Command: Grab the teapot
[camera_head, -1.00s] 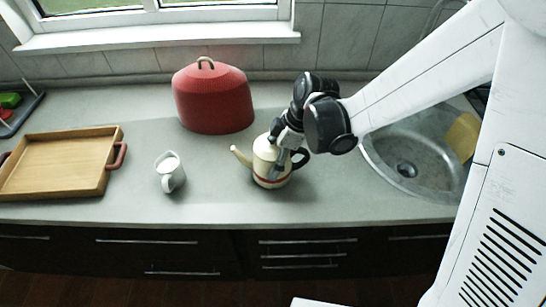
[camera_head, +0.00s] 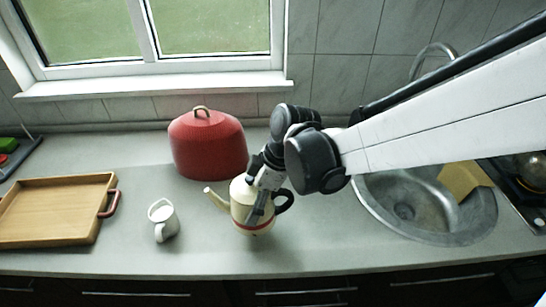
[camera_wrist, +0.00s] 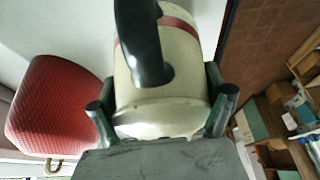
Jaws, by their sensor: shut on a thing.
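The cream teapot (camera_head: 240,216) with a red band, a spout to the left and a black handle to the right is over the counter, right of the small white jug. It looks upright; I cannot tell whether its base touches the counter. My gripper (camera_head: 259,208) comes down from above and is shut on the teapot's body. In the wrist view the teapot (camera_wrist: 185,70) sits between the two fingers of my gripper (camera_wrist: 162,115), its black handle toward the camera. The fingers hide parts of its sides.
A white jug (camera_head: 163,222) stands close to the left of the spout. A red quilted cover (camera_head: 207,148) is behind. A wooden tray (camera_head: 50,238) is at the left, a sink (camera_head: 425,208) at the right. Counter in front of the teapot is clear.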

